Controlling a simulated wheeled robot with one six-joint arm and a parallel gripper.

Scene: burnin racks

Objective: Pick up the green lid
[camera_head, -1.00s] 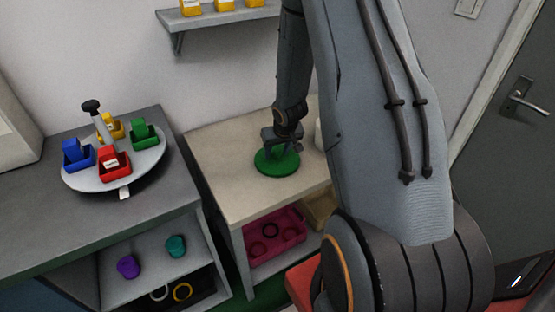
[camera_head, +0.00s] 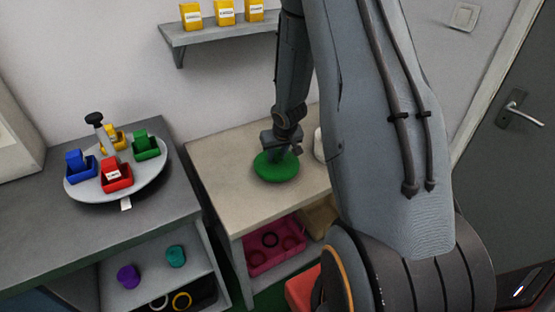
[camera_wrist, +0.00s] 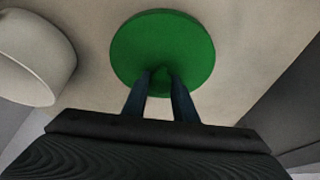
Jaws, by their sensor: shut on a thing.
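The green lid (camera_head: 270,168) is a round disc at the beige cabinet top (camera_head: 232,190) in the head view. My gripper (camera_head: 285,152) comes down on it from above. In the wrist view the lid (camera_wrist: 182,38) fills the upper middle, with a small knob at its near side. My two fingers (camera_wrist: 161,85) are shut on that knob. Whether the lid touches the surface or is slightly above it is hard to tell.
A white round container (camera_wrist: 38,55) stands close to the left of the lid in the wrist view. A dark bench (camera_head: 165,215) holds a round tray (camera_head: 78,190) with coloured bins. A wall shelf (camera_head: 205,35) holds yellow boxes. A pink crate (camera_head: 262,262) sits below the cabinet top.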

